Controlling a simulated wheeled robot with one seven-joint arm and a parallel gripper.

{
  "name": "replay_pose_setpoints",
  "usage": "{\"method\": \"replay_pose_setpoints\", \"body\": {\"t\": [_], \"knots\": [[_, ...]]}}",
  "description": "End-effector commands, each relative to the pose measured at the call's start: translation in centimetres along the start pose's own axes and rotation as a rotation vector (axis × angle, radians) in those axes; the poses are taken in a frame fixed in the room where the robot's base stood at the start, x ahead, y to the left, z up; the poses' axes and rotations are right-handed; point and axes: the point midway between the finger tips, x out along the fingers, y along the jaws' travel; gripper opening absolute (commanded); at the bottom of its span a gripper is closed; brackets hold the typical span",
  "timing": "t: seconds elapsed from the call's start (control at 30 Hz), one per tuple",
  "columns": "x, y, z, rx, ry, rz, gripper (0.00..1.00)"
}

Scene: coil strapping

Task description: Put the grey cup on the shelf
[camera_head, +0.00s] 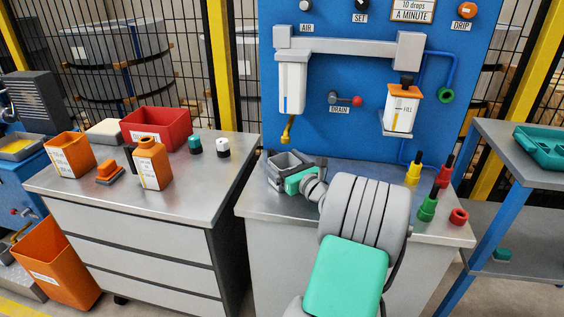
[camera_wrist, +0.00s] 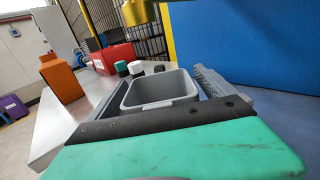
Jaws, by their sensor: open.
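The grey cup (camera_head: 291,160) is a squarish open container on the metal bench, in front of the blue panel and below its yellow drain nozzle. In the wrist view the cup (camera_wrist: 158,92) looks empty and fills the space ahead of my palm. My gripper (camera_head: 282,172) is open, with its fingers on either side of the cup; I cannot tell whether they touch it. In the wrist view my gripper (camera_wrist: 150,75) shows one finger left and one right of the cup. The blue-framed shelf (camera_head: 512,215) stands at the right; its lower board is mostly clear.
A teal tray (camera_head: 540,143) sits on the shelf unit's top. Green, yellow and red bottles (camera_head: 428,205) and a red ring (camera_head: 459,216) stand at the bench's right. The left cabinet (camera_head: 215,185) holds an orange bottle (camera_head: 152,165), a red bin (camera_head: 157,128) and small items.

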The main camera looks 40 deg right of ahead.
Motion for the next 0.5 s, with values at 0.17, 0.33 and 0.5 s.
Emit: {"method": "replay_pose_setpoints", "body": {"t": [0.17,0.33,0.5], "knots": [[-1.7,-0.2,0.4,0.002,0.001,-0.004,0.94],[-6.2,-0.3,0.4,0.003,0.0,-0.008,0.94],[-10.1,-0.2,0.4,0.002,0.001,-0.005,0.94]]}}
